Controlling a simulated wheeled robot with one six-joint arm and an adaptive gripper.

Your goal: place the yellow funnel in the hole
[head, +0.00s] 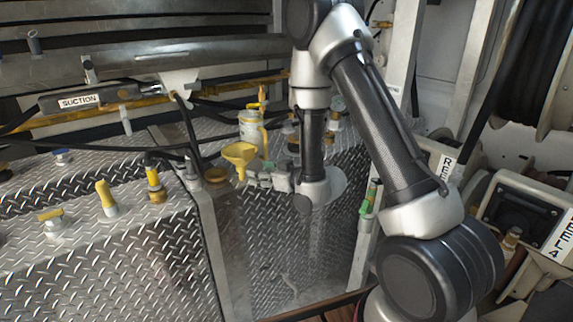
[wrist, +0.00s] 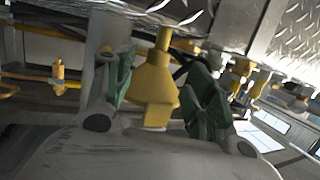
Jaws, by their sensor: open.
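The yellow funnel (head: 239,153) is above the metal deck near the middle of the head view, its wide mouth up and its narrow end down. My gripper (head: 258,176) is right beside it, reaching in from the right. In the wrist view the funnel (wrist: 153,82) lies between the two green finger pads of my gripper (wrist: 161,72), with a visible gap on the right side. The jaws are open. A brass-coloured round fitting (head: 215,175), possibly the hole, is just left of the funnel. I cannot tell whether the funnel's lower end rests on anything.
A pale jug with a yellow top (head: 250,128) stands behind the funnel. Yellow-capped fittings (head: 154,184) and a black hose (head: 188,135) are to the left. A green-handled valve (head: 370,195) is to the right. The left diamond-plate deck (head: 120,255) is mostly clear in front.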

